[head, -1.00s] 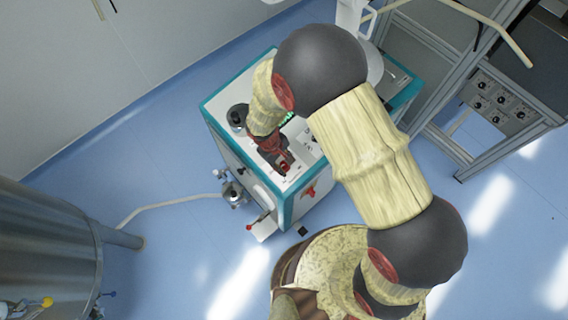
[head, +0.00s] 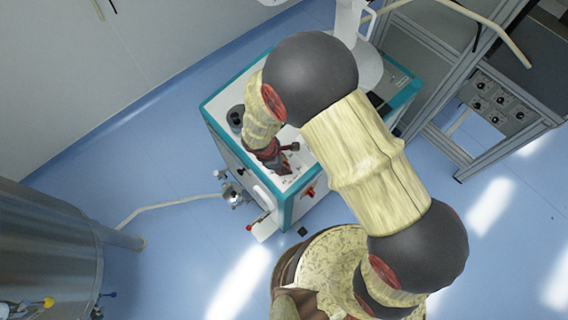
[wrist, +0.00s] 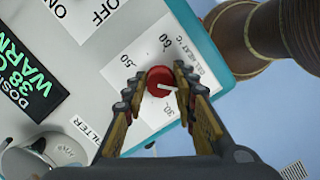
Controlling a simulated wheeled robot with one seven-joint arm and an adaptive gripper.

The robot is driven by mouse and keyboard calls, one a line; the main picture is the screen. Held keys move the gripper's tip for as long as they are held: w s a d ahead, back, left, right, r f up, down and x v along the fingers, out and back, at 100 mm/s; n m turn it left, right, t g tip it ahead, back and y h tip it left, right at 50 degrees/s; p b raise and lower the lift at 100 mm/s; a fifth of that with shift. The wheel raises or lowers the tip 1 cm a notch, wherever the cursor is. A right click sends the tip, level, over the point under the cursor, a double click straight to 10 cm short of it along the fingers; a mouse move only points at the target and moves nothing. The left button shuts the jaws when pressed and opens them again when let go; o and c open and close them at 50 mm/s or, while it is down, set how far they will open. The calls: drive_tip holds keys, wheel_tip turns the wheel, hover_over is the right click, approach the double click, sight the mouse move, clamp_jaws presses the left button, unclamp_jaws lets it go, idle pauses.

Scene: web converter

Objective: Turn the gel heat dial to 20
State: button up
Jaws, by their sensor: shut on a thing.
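The gel heat dial (wrist: 160,78) is a round red knob on the white panel, with a white pointer line toward the right and slightly down in the wrist view. Printed numbers surround it: 60 above, 50 at upper left, 30 below; another below is hard to read. "GEL HEAT °C" is printed to its right. My gripper (wrist: 161,88) is shut on the dial, one finger on each side. In the head view my gripper (head: 282,164) is down at the machine's top panel, and it hides the dial.
The white and teal machine (head: 310,184) has a red switch (head: 308,192) at its front corner and a black knob (head: 236,117) at left. In the wrist view, a green-lettered display (wrist: 22,80) is at left. A steel tank (head: 45,245) stands at lower left.

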drive_tip(key=shift+n, duration=0.6)
drive_tip(key=o, duration=1.2)
drive_tip(key=shift+c, duration=0.2)
drive_tip(key=v, duration=1.2)
